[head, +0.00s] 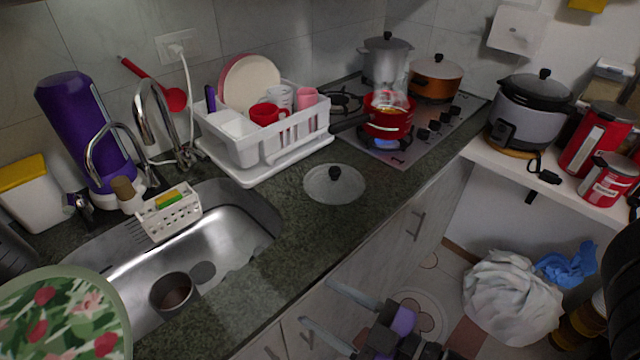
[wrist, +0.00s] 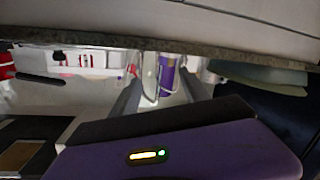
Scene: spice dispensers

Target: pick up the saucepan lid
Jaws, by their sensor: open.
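My gripper (head: 315,301) is low in the head view, in front of the counter's front edge and apart from the lid. Its two grey fingers are spread and nothing is between them. The fingers also show in the wrist view (wrist: 162,92), where I cannot make out the lid.
The dish rack (head: 262,158) with cups and plates stands behind the lid. A red pot (head: 387,122) sits over a lit burner on the stove. The sink (head: 215,245) is left of the lid. The counter (head: 290,235) around the lid is clear. A white bag (head: 512,300) lies on the floor.

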